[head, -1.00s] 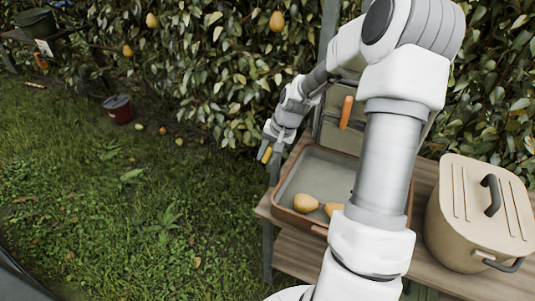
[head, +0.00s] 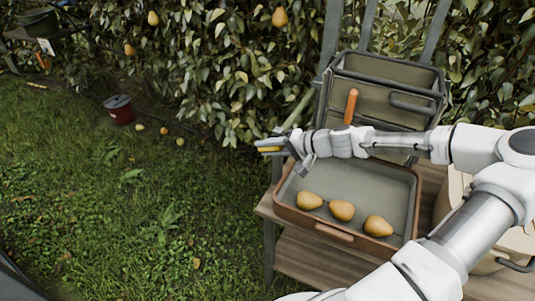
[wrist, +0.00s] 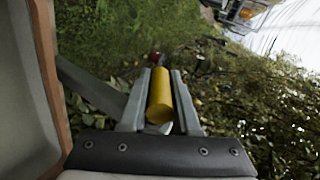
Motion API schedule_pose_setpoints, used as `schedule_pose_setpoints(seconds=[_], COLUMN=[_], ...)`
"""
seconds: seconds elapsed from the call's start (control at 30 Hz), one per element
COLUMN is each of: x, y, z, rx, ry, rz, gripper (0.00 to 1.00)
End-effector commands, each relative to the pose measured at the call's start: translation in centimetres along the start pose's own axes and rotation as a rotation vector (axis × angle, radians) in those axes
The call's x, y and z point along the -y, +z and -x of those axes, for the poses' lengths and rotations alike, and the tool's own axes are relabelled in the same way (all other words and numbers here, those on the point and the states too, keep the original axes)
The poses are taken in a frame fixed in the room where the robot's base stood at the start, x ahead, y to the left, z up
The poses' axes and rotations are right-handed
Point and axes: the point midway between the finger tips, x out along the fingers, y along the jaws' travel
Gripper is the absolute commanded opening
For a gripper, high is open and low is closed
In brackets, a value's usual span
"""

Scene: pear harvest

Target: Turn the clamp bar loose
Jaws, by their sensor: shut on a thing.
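My gripper (head: 271,146) is out past the left edge of the tray, pointing left. A yellow cylinder (wrist: 160,97) sits between its two fingers, which are shut on it; its end also shows in the head view (head: 268,150). I cannot tell whether this cylinder is part of the clamp bar. An upright orange handle (head: 351,106) stands in front of a grey-green box-like frame (head: 375,71), behind my wrist and apart from my fingers. My forearm hides the lower part of that frame.
The brown-rimmed tray (head: 334,235) with three pears (head: 342,210) lies on a wooden bench (head: 310,262), below my wrist. A beige lidded pot (head: 452,195) is mostly hidden behind my arm at right.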

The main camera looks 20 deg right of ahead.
Motion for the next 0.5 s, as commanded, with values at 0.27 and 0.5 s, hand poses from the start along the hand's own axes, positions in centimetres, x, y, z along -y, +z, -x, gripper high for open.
schedule_pose_setpoints(seconds=[0.27, 0.5], x=[-0.15, 0.14], y=[-0.06, -0.08], z=[-0.14, -0.06], rx=[-0.045, -0.071], ry=[-0.216, -0.353], rz=[-0.004, -0.003], gripper=[0.0, 0.0])
